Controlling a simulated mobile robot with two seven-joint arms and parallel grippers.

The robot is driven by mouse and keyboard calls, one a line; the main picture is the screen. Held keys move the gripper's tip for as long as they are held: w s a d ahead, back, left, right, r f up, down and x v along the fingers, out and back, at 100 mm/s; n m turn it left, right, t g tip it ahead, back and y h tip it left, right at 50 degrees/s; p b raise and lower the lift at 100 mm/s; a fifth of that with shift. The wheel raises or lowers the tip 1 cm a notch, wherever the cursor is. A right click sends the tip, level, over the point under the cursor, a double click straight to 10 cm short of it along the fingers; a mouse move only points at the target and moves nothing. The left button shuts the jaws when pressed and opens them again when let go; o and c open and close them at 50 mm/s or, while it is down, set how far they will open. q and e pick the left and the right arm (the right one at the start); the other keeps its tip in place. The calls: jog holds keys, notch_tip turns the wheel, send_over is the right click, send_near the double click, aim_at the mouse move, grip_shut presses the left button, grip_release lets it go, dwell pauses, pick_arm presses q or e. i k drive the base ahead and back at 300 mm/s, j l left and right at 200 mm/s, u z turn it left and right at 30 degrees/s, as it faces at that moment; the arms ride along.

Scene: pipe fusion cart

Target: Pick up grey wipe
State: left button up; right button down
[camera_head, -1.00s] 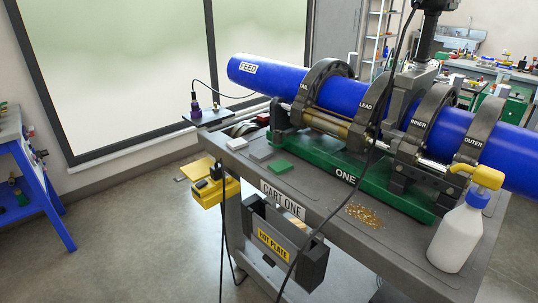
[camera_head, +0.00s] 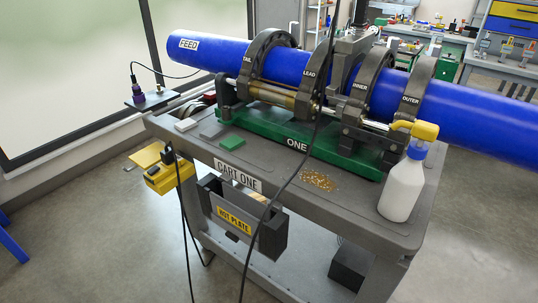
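A flat grey wipe (camera_head: 211,131) lies on the left part of the cart top (camera_head: 268,176). It is between a white wipe (camera_head: 186,125) on its left and a green wipe (camera_head: 232,144) on its right. The grey one is close in colour to the cart top, so its edges are faint. Neither of my grippers is in view.
A blue pipe (camera_head: 285,65) sits in ring clamps on a green base (camera_head: 330,153) behind the wipes. A spray bottle (camera_head: 402,188) stands at the right end, near brown shavings (camera_head: 318,181). A black cable (camera_head: 285,187) hangs across the front. A hot plate holder (camera_head: 235,222) hangs below.

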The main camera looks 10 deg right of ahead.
aim_at(211, 133)
jog(key=i+j+z, duration=0.1)
jog(key=z, duration=1.3)
jog(key=j+z, duration=0.4)
jog(key=k+j+z, duration=0.1)
jog(key=j+z, duration=0.3)
jog(key=k+j+z, duration=0.2)
jog(key=j, duration=0.25)
jog(key=j+z, duration=0.2)
jog(key=j, duration=0.25)
